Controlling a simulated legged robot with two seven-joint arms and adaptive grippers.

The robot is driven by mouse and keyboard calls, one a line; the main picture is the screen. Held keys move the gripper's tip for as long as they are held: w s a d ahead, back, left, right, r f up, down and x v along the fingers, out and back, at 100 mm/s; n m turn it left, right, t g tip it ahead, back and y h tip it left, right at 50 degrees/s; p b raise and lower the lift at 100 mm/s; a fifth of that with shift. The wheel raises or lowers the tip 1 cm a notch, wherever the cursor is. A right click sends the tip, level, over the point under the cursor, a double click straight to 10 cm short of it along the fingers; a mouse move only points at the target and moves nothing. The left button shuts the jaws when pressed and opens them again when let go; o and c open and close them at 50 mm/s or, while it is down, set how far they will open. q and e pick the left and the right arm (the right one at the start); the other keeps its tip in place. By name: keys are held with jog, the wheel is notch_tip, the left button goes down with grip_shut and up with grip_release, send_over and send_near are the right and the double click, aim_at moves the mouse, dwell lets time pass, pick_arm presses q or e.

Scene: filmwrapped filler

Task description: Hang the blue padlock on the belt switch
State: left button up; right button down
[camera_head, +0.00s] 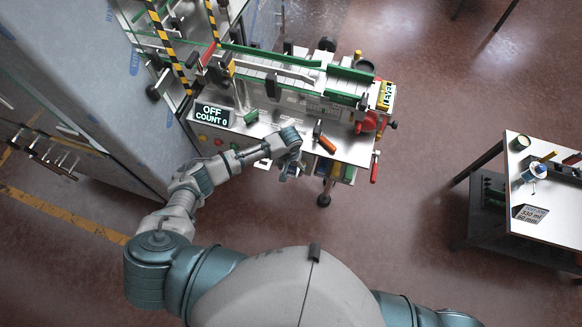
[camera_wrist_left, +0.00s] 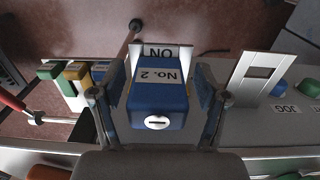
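A blue padlock (camera_wrist_left: 158,98) with a white "No. 2" label and a round slotted lock face is in the middle of the left wrist view. Behind it is a white switch plate (camera_wrist_left: 160,52) marked "ON"; the padlock covers most of it. I cannot make out the shackle or whether it passes through the plate. My left gripper (camera_wrist_left: 158,92) has one finger on each side of the padlock, with a narrow gap seen at both sides. In the head view my left gripper (camera_head: 289,170) is at the bench's front edge and hides the padlock. My right gripper is out of view.
Green (camera_wrist_left: 50,71), yellow (camera_wrist_left: 76,72) and blue labelled pieces hang beside the switch. A slotted white plate (camera_wrist_left: 252,82) and a "JOG" button panel are at the other side. An orange-handled tool (camera_head: 324,137) lies on the bench. A side table (camera_head: 545,205) stands far right.

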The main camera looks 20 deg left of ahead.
pick_arm(q)
notch_tip(320, 180, up, 12)
jog(key=shift+a+f, duration=0.1)
dwell(0.5)
